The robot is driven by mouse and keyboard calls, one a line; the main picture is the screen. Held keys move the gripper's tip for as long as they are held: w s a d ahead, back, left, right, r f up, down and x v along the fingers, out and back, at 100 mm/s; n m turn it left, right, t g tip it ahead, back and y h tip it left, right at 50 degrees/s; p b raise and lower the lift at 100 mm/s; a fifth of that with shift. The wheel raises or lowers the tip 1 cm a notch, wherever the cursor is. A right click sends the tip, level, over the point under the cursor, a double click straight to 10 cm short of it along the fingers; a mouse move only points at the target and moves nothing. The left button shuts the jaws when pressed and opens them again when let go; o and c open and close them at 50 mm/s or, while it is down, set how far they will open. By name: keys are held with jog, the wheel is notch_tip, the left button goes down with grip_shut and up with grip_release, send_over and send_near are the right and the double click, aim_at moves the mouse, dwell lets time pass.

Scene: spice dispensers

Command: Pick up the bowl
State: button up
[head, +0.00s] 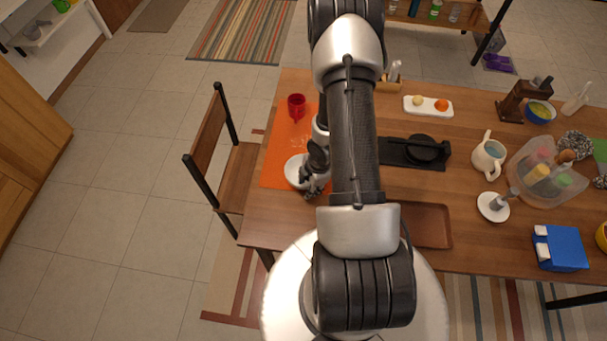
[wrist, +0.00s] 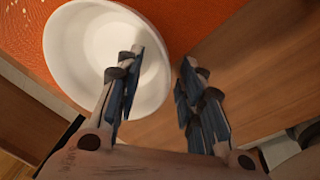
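The white bowl (head: 293,169) sits at the front left of the wooden table, on an orange mat, with its right side partly behind my gripper (head: 313,172) in the head view. In the wrist view the bowl (wrist: 82,52) is at the upper left, upright, and looks empty. I cannot tell how deep the fingertips reach.
The orange mat (head: 275,150) also bears a red mug (head: 296,105) behind the bowl. A chair (head: 225,150) stands close at the table's left. To the right are a black tray (head: 393,152), a brown tray (head: 430,225) and a cream jug (head: 488,155).

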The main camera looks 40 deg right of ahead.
grip_shut()
dwell(0.5)
jog(key=shift+r, duration=0.1)
